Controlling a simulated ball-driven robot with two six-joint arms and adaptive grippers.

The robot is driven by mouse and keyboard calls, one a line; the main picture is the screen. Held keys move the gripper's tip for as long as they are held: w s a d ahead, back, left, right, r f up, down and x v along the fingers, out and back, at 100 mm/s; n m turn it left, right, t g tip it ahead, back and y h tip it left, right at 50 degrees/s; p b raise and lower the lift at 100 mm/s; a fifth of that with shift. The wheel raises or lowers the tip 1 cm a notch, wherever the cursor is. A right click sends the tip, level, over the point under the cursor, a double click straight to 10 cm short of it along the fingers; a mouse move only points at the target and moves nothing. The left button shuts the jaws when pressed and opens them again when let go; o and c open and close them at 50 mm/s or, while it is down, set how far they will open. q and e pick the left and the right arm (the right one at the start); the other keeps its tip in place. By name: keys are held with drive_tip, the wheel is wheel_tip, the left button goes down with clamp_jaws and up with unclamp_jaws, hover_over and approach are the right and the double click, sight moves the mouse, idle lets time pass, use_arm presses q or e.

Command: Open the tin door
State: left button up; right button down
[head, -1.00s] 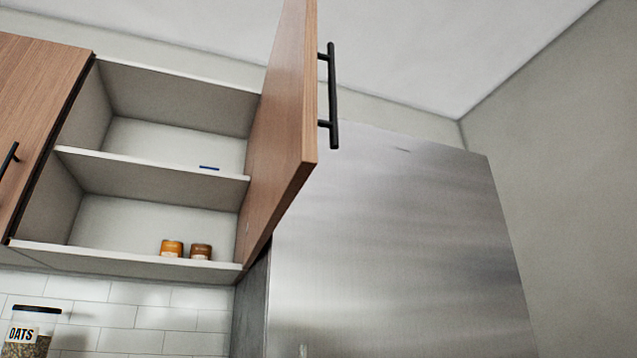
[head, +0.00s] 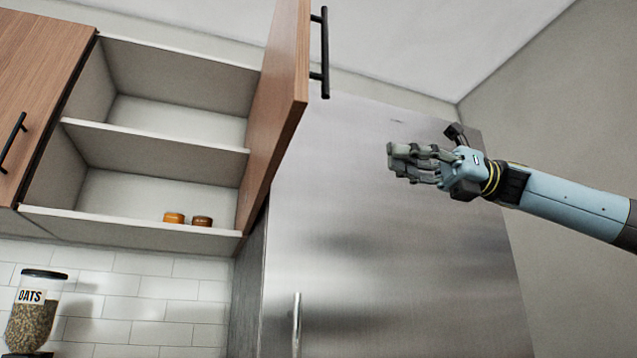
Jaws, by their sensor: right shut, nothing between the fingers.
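The wooden cabinet door (head: 277,110) with a black bar handle (head: 325,52) stands swung open at the right side of the wall cabinet. Inside, two small tins (head: 174,218) (head: 202,221), one orange and one brown, sit on the bottom shelf (head: 130,225). My right gripper (head: 397,160) is shut and empty. It shows in front of the steel fridge, to the right of and below the door handle, apart from it. My left gripper is not in view.
A tall steel fridge (head: 370,250) with a vertical handle (head: 297,325) stands right of the cabinet. A closed wooden door (head: 40,75) is at the left. A jar of oats (head: 33,310) stands at lower left.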

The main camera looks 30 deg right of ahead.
sight(298, 121)
drive_tip(key=shift+n+h, duration=0.4)
drive_tip(key=shift+n, duration=0.1)
drive_tip(key=s+p+x, duration=0.1)
drive_tip(key=p+x, duration=0.3)
drive_tip(key=p, duration=0.1)
drive_tip(key=p+x, duration=0.4)
drive_tip(key=x, duration=0.1)
drive_tip(key=s+p+x, duration=0.1)
drive_tip(key=p+x, duration=0.4)
drive_tip(key=shift+s+a+r+p, duration=0.25)
drive_tip(key=shift+a+p, duration=0.1)
drive_tip(key=shift+a, duration=0.25)
